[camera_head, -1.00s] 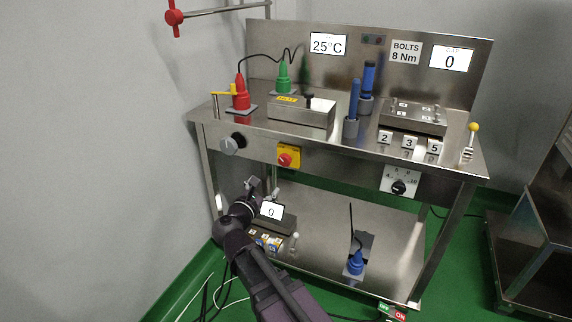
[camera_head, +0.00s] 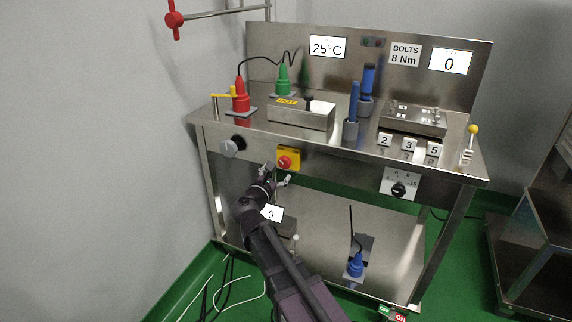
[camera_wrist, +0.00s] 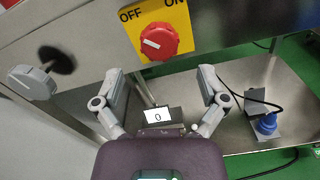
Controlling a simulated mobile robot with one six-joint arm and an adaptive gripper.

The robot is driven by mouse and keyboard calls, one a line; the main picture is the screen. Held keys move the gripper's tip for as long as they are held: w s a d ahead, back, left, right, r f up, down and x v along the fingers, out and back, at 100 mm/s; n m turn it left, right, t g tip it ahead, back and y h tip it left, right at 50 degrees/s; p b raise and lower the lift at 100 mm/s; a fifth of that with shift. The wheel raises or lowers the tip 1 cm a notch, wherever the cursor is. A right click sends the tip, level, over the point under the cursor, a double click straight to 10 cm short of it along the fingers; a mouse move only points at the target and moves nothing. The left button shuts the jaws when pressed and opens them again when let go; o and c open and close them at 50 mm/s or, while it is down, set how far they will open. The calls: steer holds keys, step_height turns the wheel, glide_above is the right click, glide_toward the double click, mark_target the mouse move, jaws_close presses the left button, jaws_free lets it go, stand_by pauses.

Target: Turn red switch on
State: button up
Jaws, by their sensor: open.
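The red switch (camera_wrist: 159,41) is a round knob with a white mark on a yellow plate (camera_head: 293,154) on the front edge of the metal table. In the wrist view the plate reads OFF at the left and ON at the right. The white mark points to the upper left, toward OFF. In the head view the red switch (camera_head: 285,162) is just beyond my gripper (camera_head: 277,175). In the wrist view my gripper (camera_wrist: 162,72) is open, its two fingers apart below the knob and not touching it. Nothing is between the fingers.
A black dial (camera_head: 398,188) is at the right. A display unit reading 0 (camera_wrist: 158,116) and a blue plug (camera_wrist: 266,124) stand on the lower shelf. Open space lies before the table.

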mark_target(283, 164)
steer(key=shift+x, duration=2.8)
